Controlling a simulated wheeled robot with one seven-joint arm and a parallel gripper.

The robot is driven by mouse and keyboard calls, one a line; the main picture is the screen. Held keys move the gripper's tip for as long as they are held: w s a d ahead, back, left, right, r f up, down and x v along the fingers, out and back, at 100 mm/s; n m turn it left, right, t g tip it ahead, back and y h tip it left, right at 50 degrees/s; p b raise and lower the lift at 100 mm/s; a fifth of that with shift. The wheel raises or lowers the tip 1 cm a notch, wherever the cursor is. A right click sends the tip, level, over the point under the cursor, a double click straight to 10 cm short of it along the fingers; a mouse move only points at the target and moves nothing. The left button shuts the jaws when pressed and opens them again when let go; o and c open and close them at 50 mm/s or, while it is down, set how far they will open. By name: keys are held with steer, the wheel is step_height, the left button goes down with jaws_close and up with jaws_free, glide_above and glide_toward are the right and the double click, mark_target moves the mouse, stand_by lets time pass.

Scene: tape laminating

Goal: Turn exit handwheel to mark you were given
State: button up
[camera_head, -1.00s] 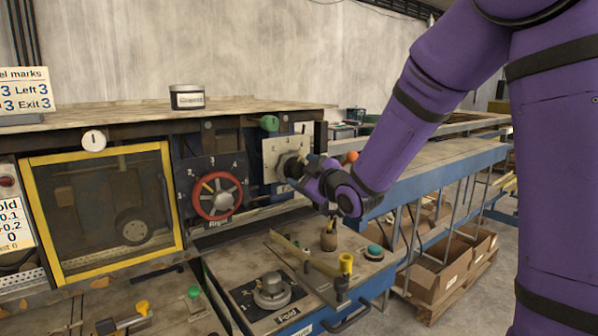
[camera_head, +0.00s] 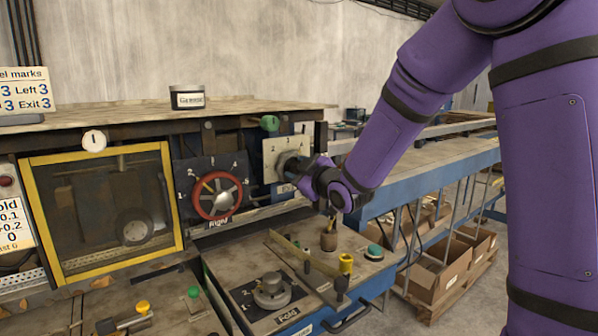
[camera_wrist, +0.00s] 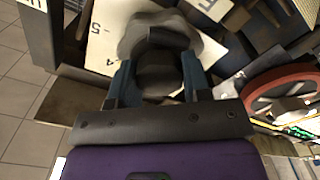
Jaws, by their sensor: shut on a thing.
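The exit handwheel (camera_wrist: 160,65) is a grey knob in front of a pale dial plate (camera_head: 271,158) on the right end of the machine. In the wrist view the plate (camera_wrist: 102,45) shows the numbers 5 and 4. My gripper (camera_wrist: 155,82) is shut on the knob, with one blue-grey finger on each side. In the head view my gripper (camera_head: 305,170) hides most of the knob, and its pointer cannot be made out. A marks card (camera_head: 25,90) at the far left reads "Exit 3" and "Left 3".
A red handwheel (camera_head: 217,195) labelled Right sits left of the exit dial; it also shows in the wrist view (camera_wrist: 280,90). A green knob (camera_head: 269,123) is above the dial. A small pot (camera_head: 328,240) and a grey fold knob (camera_head: 271,290) stand on the lower table.

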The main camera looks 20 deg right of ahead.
steer(key=shift+m, duration=0.3)
steer(key=m, duration=0.3)
steer(key=shift+m, duration=2)
steer(key=o, duration=0.9)
steer(key=shift+o, duration=0.2)
steer(key=v, duration=1)
steer(key=shift+s+d, duration=0.15)
steer(key=shift+s, duration=0.25)
